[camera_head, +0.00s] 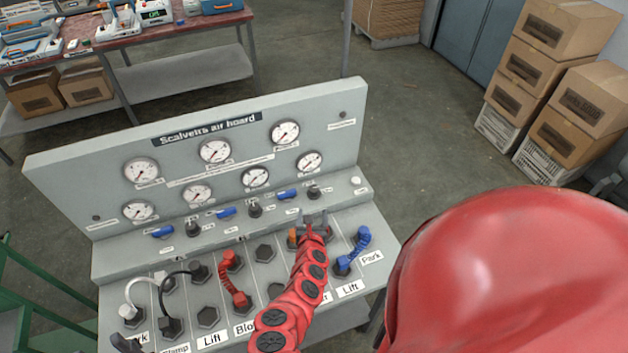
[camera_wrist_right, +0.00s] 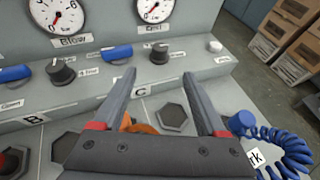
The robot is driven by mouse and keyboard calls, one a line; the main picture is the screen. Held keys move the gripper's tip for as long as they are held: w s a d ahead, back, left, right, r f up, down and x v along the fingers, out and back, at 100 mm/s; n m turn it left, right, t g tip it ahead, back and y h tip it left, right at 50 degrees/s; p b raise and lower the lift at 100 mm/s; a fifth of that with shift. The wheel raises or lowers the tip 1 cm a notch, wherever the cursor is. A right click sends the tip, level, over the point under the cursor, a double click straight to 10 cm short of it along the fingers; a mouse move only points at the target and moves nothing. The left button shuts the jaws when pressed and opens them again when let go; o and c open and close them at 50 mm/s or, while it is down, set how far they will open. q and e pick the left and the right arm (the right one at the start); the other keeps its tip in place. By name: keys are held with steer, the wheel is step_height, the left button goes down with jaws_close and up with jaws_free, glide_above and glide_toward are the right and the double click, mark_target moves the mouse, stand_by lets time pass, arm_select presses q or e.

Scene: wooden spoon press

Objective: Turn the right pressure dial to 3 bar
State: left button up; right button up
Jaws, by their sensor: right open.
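The right pressure dial is a small black knob (camera_head: 313,191) on the upper ledge of the grey air board, below the rightmost lower gauge (camera_head: 309,162). In the right wrist view the knob (camera_wrist_right: 159,52) sits ahead of the gap between my fingers, under the gauge marked "Eject" (camera_wrist_right: 155,8). That gauge's needle points down and left; its reading is too small to tell. My right gripper (camera_head: 312,222) is open, in front of the knob and apart from it. Its two dark fingers (camera_wrist_right: 158,85) also show in the wrist view.
Blue levers (camera_head: 287,194) and other black knobs (camera_head: 255,209) line the ledge. A white button (camera_head: 357,181) stands at its right. An orange part (camera_wrist_right: 140,127) lies below my fingers; a blue coiled hose (camera_head: 355,250) is to the right. Red and black hoses (camera_head: 233,280) are left.

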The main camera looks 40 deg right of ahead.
mark_target(314, 190)
steer(key=b+x, duration=0.8)
steer(key=x, duration=0.6)
steer(key=shift+w+d+f+b, duration=0.15)
steer(key=shift+w+d+b, duration=0.05)
steer(key=shift+w+b, duration=0.15)
steer(key=shift+b+x, duration=0.65)
steer(key=shift+x, duration=0.15)
jaws_close()
